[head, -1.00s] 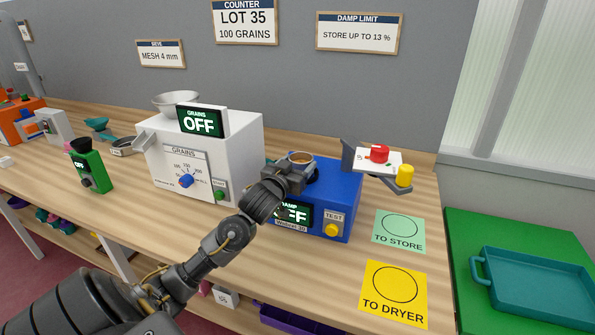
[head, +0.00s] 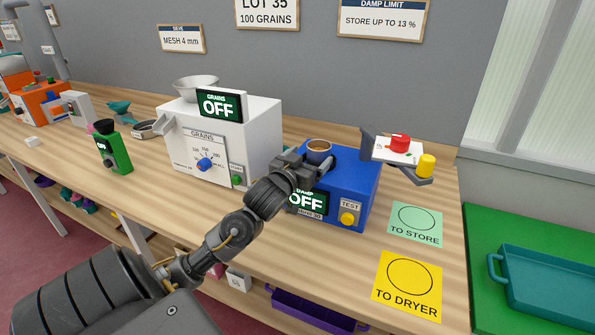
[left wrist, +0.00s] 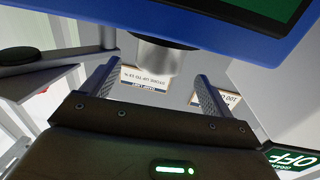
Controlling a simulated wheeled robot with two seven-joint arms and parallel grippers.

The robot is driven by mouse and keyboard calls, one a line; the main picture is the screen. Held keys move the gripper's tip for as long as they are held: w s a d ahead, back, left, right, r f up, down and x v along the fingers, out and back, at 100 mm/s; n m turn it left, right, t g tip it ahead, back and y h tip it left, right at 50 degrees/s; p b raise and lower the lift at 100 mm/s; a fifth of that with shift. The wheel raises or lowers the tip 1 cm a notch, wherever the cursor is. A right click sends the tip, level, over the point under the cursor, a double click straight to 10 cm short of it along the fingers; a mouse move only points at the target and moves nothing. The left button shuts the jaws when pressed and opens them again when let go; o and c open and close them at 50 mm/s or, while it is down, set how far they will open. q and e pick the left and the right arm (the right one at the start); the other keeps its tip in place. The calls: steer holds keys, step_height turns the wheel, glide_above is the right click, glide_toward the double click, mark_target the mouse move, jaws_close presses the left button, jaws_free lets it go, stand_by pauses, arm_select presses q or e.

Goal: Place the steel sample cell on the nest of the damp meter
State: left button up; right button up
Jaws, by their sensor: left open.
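The steel sample cell (head: 318,152) stands upright on top of the blue damp meter (head: 362,190), with brown contents at its rim. The nest under it is hidden. My left gripper (head: 300,163) is just left of the cell, at about its height. In the left wrist view the fingers (left wrist: 153,88) are spread, and the cell (left wrist: 155,55) stands ahead of the gap between them, against the meter's blue body (left wrist: 235,40). Nothing is held. The meter's display reads OFF, partly covered by my gripper. My right gripper is not in view.
The white grain counter (head: 245,140) stands close left of the meter. The green TO STORE card (head: 415,225) and yellow TO DRYER card (head: 408,285) lie flat on the bench.

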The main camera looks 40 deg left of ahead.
arm_select(q)
steer(key=b+v, duration=0.1)
steer(key=v, duration=0.7)
steer(key=shift+w, duration=0.15)
